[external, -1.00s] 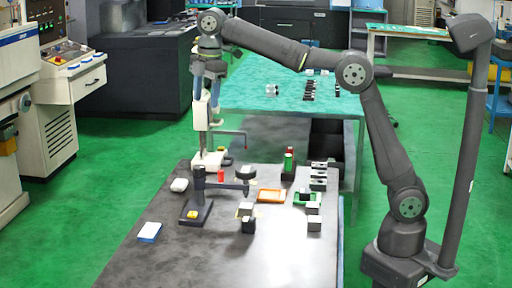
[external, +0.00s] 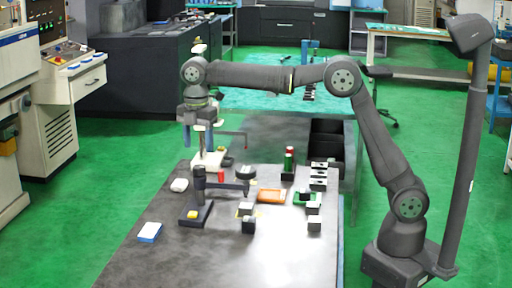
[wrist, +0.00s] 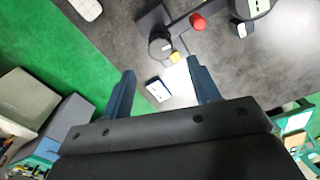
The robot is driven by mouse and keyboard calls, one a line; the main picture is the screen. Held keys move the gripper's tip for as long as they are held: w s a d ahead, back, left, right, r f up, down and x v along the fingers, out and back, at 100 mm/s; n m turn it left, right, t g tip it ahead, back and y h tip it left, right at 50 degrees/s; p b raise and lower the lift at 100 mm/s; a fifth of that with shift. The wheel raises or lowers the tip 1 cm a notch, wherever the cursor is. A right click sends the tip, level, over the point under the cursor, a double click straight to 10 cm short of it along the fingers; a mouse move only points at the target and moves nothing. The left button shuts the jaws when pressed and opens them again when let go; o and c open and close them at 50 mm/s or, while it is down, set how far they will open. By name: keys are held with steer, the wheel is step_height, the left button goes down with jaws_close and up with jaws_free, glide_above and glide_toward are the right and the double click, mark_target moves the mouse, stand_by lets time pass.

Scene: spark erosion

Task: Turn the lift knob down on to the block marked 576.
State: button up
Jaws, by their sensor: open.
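A black stand (external: 200,186) with an upright post and side arm stands on the table. Its round dark post top (wrist: 160,45) shows in the wrist view. A red knob (external: 221,175) is near the side arm, also in the wrist view (wrist: 198,21); I cannot tell whether it is the lift knob. A round black-rimmed part (external: 246,172) is at the arm's end. Small dark-and-light blocks (external: 248,226) stand right of the stand; no marking 576 is readable. My gripper (external: 198,140) is open and empty above and behind the stand; its fingertips (wrist: 160,70) are apart.
A white stand (external: 208,160) with a red-tipped rod is close below and behind my gripper. A blue-and-white box (external: 149,232), a white rounded item (external: 179,185), an orange tray (external: 271,196) and a rack (external: 319,175) are around. The table's front is clear.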

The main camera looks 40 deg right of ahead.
mark_target(199, 166)
step_height(199, 166, down, 7)
steer(key=shift+f, duration=0.1)
stand_by(0.3)
steer(key=c, duration=1)
